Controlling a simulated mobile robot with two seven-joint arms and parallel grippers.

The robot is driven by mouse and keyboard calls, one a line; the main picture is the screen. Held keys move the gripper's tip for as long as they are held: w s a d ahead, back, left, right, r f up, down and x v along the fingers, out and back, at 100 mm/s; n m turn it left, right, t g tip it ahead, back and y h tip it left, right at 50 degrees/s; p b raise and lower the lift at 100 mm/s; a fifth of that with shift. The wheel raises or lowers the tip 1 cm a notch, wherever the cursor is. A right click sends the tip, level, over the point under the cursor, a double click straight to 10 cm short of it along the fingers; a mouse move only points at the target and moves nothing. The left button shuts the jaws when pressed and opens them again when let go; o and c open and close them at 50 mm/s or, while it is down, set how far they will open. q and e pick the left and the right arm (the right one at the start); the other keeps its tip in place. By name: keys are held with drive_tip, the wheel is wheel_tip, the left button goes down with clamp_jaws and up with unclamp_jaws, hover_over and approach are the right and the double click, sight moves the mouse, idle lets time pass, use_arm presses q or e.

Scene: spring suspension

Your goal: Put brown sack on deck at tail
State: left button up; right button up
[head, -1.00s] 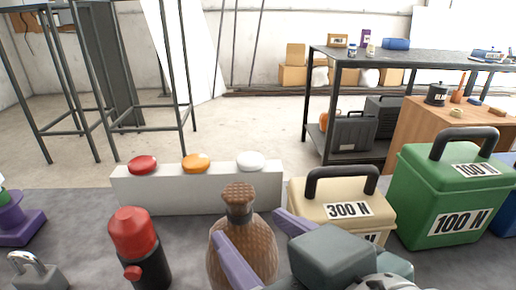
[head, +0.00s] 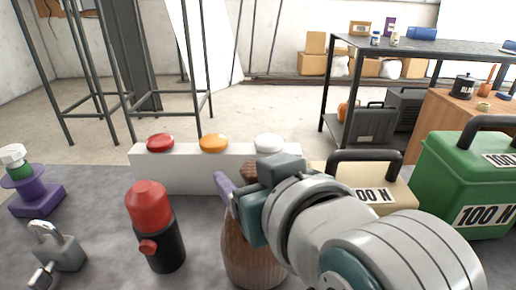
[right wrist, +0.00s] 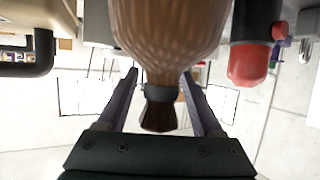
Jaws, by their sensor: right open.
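The brown sack (head: 252,255) stands upright on the grey surface, a rounded textured body with a narrow tied neck. My right gripper (head: 238,185) is at its neck, hiding much of its top in the head view. In the right wrist view, where the scene appears upside down, the sack (right wrist: 168,30) hangs into the picture with its dark collar between my two open purple fingers (right wrist: 160,90). Gaps show on both sides of the neck. I cannot make out which part is the deck's tail. My left gripper is not in view.
A red-and-black cylinder (head: 153,225) stands just left of the sack. Behind is a pale block (head: 225,176) with red, orange and white buttons. A beige 300 N box (head: 390,195) and a green 100 N box (head: 468,175) stand right. A padlock (head: 60,250) lies left.

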drive_tip(key=shift+c, duration=0.4)
clamp_jaws()
idle(0.5)
drive_tip(key=shift+r, duration=0.15)
idle(0.4)
